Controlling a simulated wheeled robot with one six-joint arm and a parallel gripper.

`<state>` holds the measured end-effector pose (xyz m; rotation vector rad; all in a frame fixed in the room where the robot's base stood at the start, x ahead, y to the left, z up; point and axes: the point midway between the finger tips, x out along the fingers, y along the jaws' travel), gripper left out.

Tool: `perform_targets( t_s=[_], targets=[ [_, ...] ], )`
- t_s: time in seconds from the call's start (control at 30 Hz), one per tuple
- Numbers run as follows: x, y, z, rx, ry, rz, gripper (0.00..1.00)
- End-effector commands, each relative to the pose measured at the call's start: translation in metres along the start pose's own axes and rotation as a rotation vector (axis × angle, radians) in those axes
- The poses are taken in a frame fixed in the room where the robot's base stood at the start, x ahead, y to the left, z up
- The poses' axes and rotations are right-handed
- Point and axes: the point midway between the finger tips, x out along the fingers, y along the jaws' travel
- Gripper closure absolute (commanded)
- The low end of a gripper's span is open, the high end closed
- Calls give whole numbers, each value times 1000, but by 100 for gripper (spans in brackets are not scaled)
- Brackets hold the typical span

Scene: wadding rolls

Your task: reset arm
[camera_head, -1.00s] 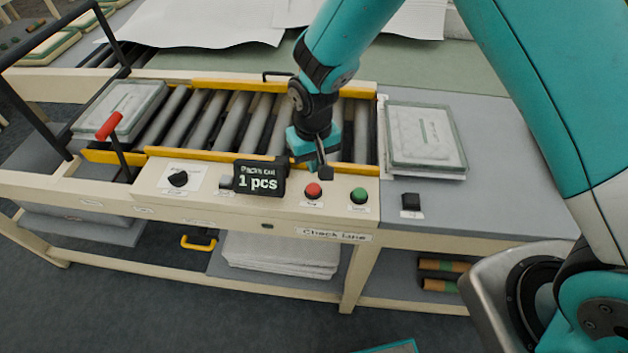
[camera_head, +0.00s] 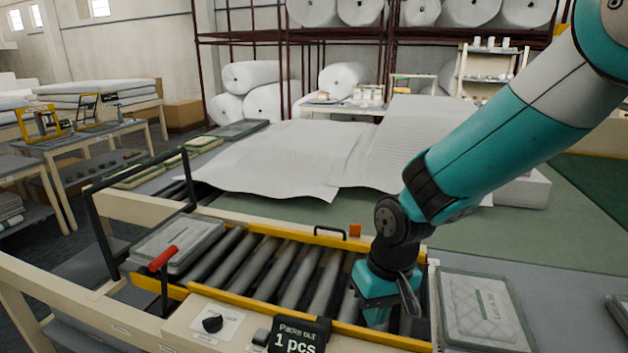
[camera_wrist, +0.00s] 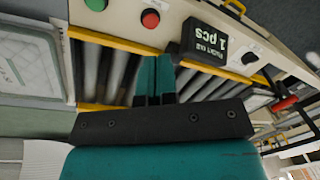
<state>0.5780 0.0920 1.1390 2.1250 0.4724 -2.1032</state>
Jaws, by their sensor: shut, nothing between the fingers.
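My gripper (camera_head: 378,318) hangs over the right end of the roller conveyor (camera_head: 265,268) in the head view, pointing down. In the wrist view my gripper's two teal fingers (camera_wrist: 153,75) lie close together with nothing between them. Beyond the fingers the wrist view shows the rollers, a red button (camera_wrist: 150,19), a green button (camera_wrist: 96,4) and the black "1 pcs" display (camera_wrist: 207,40). My arm reaches in from the upper right of the head view.
A packed quilted pad (camera_head: 485,310) lies on the grey table right of the rollers. Another pack (camera_head: 176,243) sits at their left end, near a red-handled lever (camera_head: 162,258) and a black frame (camera_head: 100,225). White sheets (camera_head: 275,155) cover the bench behind. Large white rolls (camera_head: 265,103) stand farther back.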

Motion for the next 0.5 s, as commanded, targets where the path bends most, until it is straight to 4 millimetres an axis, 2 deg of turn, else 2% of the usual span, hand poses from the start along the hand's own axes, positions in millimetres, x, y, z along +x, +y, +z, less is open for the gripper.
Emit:
perform_targets(
  t_s=[0.1, 0.23, 0.4, 0.5],
  targets=[
    [-33, -3, 39, -67, 31, -67, 100],
    [-62, -9, 90, -151, 60, -127, 100],
    [-77, -15, 148, -251, 92, -176, 100],
    [-80, -18, 168, -290, 104, -190, 100]
  ],
)
